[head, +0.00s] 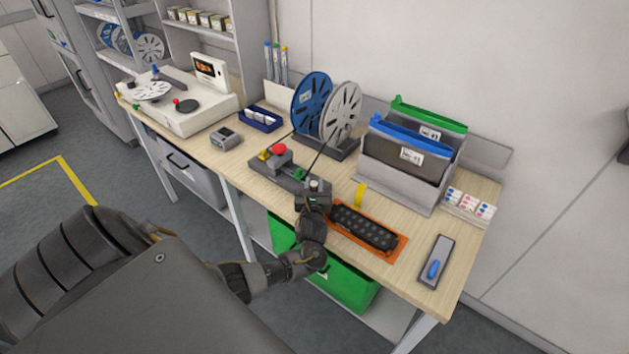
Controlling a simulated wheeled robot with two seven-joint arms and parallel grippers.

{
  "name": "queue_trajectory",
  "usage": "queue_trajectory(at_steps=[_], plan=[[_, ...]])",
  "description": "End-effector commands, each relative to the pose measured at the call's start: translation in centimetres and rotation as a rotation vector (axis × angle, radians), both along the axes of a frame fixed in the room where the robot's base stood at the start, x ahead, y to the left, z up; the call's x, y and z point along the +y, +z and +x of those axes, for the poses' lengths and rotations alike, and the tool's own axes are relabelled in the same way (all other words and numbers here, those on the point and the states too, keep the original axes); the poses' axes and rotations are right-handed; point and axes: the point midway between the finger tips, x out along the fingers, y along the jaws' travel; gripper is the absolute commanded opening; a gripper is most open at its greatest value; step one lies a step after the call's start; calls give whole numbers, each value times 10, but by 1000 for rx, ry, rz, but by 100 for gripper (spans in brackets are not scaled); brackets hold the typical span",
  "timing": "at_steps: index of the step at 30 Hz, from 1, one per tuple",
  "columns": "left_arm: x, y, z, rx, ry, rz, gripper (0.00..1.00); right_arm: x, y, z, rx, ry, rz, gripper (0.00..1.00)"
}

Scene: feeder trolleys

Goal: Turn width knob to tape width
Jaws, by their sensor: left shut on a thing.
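A dark grey device (270,168) with a red button (279,149) and yellow and green parts stands near the front edge of the table. My left gripper (314,187) is at its right end, with the arm reaching up from below. The gripper is shut on what looks like the width knob, a small part mostly hidden by the fingers. The knob's marks and setting cannot be read. Blue and white tape reels (341,112) stand on a dark base behind the device. My right gripper is not in view.
An orange tray with a black studded mat (365,228) lies just right of the gripper, with a yellow piece (359,195) behind it. A grey holder (398,180) has blue- and green-topped folders. A grey plate with a blue handle (435,266) lies far right.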

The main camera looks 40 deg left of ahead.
Motion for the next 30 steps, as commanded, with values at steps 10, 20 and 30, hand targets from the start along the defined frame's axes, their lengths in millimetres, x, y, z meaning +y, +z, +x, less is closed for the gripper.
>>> queue_trajectory(at_steps=[10, 20, 30], plan=[[-1, 1, 1, -2, 130, -1, 4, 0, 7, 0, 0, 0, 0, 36], [0, 0, 1, -2, 150, 1, 4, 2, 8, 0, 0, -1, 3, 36], [0, 0, 0, -3, 149, 0, 45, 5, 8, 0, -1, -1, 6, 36]])
